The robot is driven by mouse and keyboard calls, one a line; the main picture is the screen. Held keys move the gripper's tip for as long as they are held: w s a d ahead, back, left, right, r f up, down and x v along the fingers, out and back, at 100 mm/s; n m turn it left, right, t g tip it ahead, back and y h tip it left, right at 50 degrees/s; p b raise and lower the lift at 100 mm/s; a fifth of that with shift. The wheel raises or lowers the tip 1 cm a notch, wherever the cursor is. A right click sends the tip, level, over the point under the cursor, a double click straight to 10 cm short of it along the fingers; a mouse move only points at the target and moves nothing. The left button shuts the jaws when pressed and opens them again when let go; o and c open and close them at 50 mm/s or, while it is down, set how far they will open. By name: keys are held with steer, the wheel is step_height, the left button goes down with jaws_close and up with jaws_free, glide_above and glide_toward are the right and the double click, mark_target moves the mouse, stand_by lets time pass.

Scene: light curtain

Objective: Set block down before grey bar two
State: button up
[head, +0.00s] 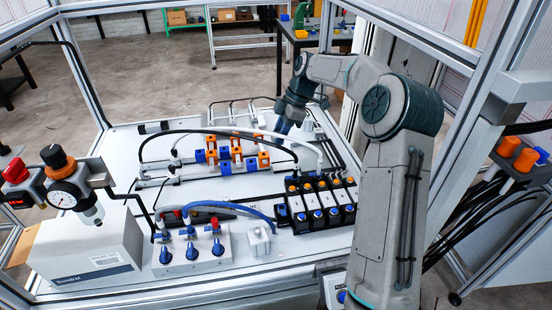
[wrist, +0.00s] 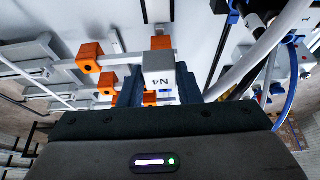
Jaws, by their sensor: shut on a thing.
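Grey bars (wrist: 122,60) with orange cubes (wrist: 91,50) lie beyond and left of the block in the wrist view. I cannot tell which bar is number two, nor whether the block touches anything below.
Blue and orange blocks (head: 232,152) stand mid-worktop, left of my gripper. A black hose (head: 215,131) arches over them. A valve bank (head: 318,203) stands in front, with a blue-knobbed box (head: 192,252) to its left. Frame posts (head: 85,70) border the worktop.

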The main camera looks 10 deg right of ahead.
mark_target(276, 167)
step_height(276, 167, down, 10)
steer(key=shift+s+r+p, duration=0.1)
steer(key=shift+r+p, duration=0.1)
steer(key=shift+p, duration=0.8)
steer(key=shift+f, duration=0.1)
steer(key=o, duration=1)
